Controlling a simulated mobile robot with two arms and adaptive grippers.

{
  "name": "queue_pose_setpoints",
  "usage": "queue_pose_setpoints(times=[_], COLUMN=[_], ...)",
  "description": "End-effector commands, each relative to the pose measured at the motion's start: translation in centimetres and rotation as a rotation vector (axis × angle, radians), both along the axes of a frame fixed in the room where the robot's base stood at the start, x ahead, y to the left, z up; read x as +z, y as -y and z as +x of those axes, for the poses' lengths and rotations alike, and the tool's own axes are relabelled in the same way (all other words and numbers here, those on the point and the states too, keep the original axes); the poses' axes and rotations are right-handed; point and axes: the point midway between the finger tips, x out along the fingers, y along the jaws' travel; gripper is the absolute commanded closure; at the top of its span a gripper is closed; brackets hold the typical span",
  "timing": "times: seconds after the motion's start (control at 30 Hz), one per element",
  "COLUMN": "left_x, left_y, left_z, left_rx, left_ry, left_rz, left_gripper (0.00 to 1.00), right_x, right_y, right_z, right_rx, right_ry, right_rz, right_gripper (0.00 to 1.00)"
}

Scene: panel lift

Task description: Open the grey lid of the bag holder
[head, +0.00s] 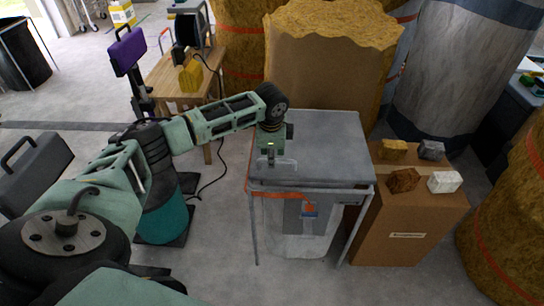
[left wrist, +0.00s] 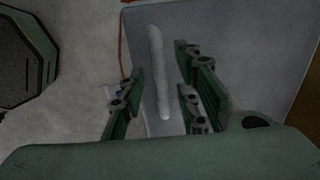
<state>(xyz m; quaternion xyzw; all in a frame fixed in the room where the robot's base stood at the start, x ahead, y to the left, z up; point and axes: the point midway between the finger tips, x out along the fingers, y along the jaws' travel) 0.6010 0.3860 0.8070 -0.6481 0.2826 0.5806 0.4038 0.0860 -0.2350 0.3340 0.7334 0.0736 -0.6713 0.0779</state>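The bag holder is a metal frame stand (head: 370,207) with a clear bag (head: 300,240) hanging below. Its flat grey lid (head: 335,140) lies shut on top; the lid also shows in the left wrist view (left wrist: 240,40). A pale bar-like handle (left wrist: 158,75) runs along the lid near its left edge. My left gripper (head: 275,162) is over the lid's left part, pointing down. In the left wrist view the gripper (left wrist: 160,88) is open, with its fingers apart on either side of the handle. Whether they touch it I cannot tell. My right gripper is out of view.
A cardboard box (head: 410,225) with several rock-like pieces on top stands close to the holder's right. Large yellow-brown bales (head: 330,60) and a grey wrapped roll (head: 455,80) stand behind. A wooden table (head: 165,75) is at back left. The floor in front is clear.

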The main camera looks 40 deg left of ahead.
Motion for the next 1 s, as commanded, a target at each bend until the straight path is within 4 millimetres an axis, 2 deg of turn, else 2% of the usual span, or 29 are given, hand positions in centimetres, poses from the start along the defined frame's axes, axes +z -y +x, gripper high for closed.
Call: queue_pose_setpoints(times=[0.1,0.37,0.7,1.0], left_x=[-0.66,-0.76,-0.75,-0.75], left_y=[-0.06,-0.04,-0.03,-0.01], left_z=[0.07,0.09,0.08,0.06], left_rx=[0.0,0.0,0.0,0.0], left_ry=[-0.001,0.0,-0.001,-0.002], left_rz=[0.0,0.0,-0.001,-0.001], left_gripper=[0.7,0.71,1.0,1.0], right_x=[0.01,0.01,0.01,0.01], right_y=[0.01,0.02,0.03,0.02], right_z=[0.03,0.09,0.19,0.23], right_rx=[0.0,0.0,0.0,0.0], right_ry=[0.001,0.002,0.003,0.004], right_rz=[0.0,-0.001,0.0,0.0], right_gripper=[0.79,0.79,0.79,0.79])
